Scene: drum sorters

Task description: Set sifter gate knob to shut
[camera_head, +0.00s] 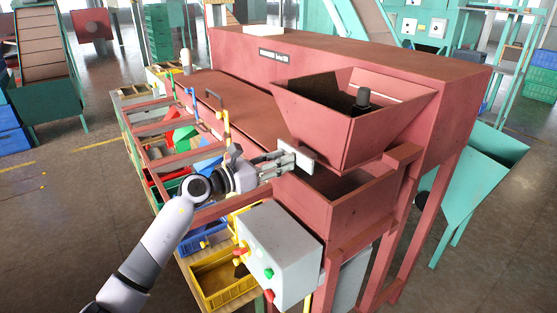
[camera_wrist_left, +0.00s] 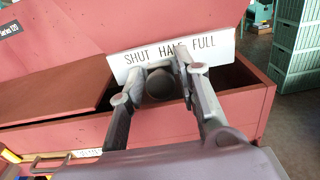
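The white sifter gate label plate (camera_wrist_left: 200,54) reads SHUT, HALF, FULL from left to right. It sits on the red sifter below the upper hopper and also shows in the head view (camera_head: 308,157). My left gripper (camera_head: 288,159) is right at the plate. In the left wrist view its two fingers (camera_wrist_left: 162,64) are apart, with a grey rounded part, possibly the gate knob (camera_wrist_left: 159,86), between and below them. Whether the fingers touch it is unclear. The fingers hide much of the knob and its pointing direction. My right gripper is out of view.
The red hopper (camera_head: 340,126) overhangs the plate. An open red bin (camera_head: 345,199) lies below it. A grey control box (camera_head: 281,252) with coloured buttons stands in front, beside a yellow crate (camera_head: 222,283). Red frame rails (camera_head: 165,154) run along the left.

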